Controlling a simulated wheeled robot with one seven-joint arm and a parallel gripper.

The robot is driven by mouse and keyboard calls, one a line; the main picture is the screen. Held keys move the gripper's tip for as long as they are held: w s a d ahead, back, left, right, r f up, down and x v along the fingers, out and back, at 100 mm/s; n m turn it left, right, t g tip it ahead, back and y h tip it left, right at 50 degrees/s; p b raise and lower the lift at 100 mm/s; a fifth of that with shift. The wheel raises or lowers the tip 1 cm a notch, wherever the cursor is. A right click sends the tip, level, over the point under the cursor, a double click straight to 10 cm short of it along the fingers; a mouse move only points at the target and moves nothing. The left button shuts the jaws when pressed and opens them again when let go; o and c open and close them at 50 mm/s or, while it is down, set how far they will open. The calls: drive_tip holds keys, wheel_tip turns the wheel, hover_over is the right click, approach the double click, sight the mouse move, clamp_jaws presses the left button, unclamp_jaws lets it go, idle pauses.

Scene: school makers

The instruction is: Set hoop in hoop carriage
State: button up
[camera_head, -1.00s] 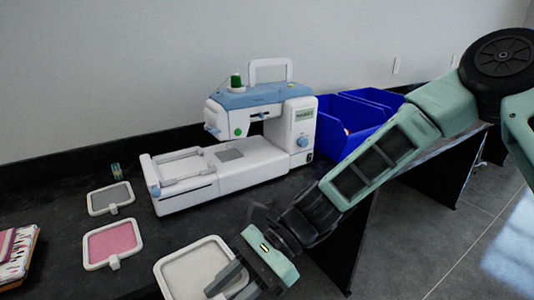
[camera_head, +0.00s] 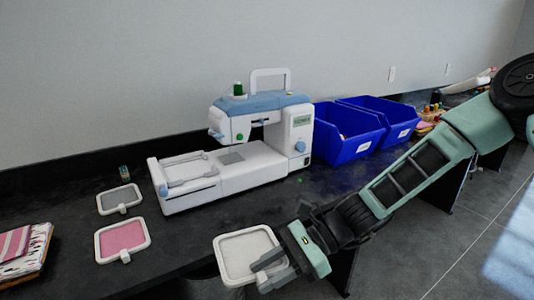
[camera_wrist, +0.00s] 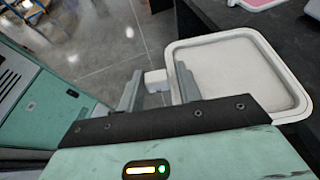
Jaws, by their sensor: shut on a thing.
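The hoop (camera_head: 243,252), a white rounded square frame with pale cloth, is held out near the front edge of the table. My gripper (camera_head: 268,269) is shut on the tab at its right side. In the wrist view the hoop (camera_wrist: 238,70) lies to the right of my gripper (camera_wrist: 157,78), with its white tab between the fingers. The hoop carriage (camera_head: 187,170) is a white frame at the left end of the white and blue sewing machine (camera_head: 245,172). The carriage stands behind and left of the held hoop.
A pink-cloth hoop (camera_head: 122,240) and a grey-cloth hoop (camera_head: 119,199) lie on the dark table left of the machine. A small spool (camera_head: 124,173) stands behind them. Folded fabric (camera_head: 22,250) is at far left. Blue bins (camera_head: 350,130) stand right of the machine.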

drive_tip(key=w+d+f+m+t+y+p, duration=0.1)
drive_tip(key=w+d+f+m+t, duration=0.2)
drive_tip(key=d, duration=0.4)
drive_tip(key=w+d+m+t+p, duration=0.1)
drive_tip(key=w+d+m+t, duration=0.15)
drive_tip(key=w+d, duration=0.4)
drive_tip(key=d+f+m+t+h, duration=0.1)
drive_tip(key=d+f+m+t, duration=0.2)
drive_tip(key=d, duration=0.6)
drive_tip(key=w+d+f+m+t+h+p, duration=0.1)
drive_tip(key=d+f+m+t, duration=0.2)
drive_tip(key=d, duration=0.6)
drive_tip(key=shift+d+t+h, duration=0.25)
drive_tip(key=shift+t+h, duration=0.05)
drive_tip(key=shift+t, duration=0.35)
